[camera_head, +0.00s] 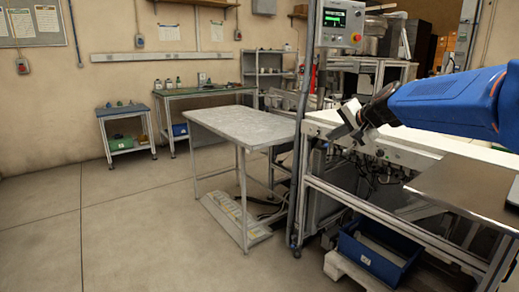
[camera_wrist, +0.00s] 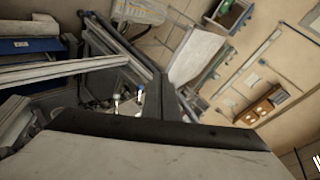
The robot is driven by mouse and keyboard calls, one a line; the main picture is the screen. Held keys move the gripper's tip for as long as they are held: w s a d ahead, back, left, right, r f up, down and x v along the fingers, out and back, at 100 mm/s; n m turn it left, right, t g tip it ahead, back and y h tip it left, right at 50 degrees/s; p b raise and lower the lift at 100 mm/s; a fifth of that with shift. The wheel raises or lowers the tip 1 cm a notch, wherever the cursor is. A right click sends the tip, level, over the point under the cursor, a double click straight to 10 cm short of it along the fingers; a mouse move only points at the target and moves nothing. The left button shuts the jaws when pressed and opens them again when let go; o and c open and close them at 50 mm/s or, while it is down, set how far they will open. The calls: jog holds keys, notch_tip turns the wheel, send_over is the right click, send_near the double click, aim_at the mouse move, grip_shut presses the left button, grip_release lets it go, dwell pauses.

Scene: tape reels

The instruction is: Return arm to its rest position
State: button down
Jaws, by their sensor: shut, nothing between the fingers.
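My gripper (camera_head: 350,118) is at the end of my blue arm, which reaches in from the right side of the head view. It hangs over the left end of a white-topped bench (camera_head: 322,118), in front of the machine frame. It is shut and holds nothing. In the wrist view, a broad pale surface with a dark edge fills the bottom; I cannot tell what it is. No tape reel can be made out in either view.
A control box (camera_head: 341,24) on a post rises just left of my gripper. A grey table (camera_head: 240,124) stands further left. A blue bin (camera_head: 372,255) sits low under the bench. The floor at the left front is clear.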

jog(key=s+d+f+n+g+h, duration=0.1)
jog(key=s+f, duration=0.6)
jog(key=s, duration=0.7)
jog(key=s+d+f+n+g+h, duration=0.1)
jog(key=s+f+n+g, duration=0.2)
jog(key=s+f, duration=0.5)
jog(key=s+d+f+n+g+h, duration=0.1)
jog(key=s+f+n, duration=0.3)
jog(key=s, duration=1.7)
notch_tip(320, 180, down, 4)
jog(key=shift+d+r+n+g+h, duration=0.1)
jog(key=shift+d+n+g+h, duration=0.25)
jog(key=shift+d+h, duration=0.25)
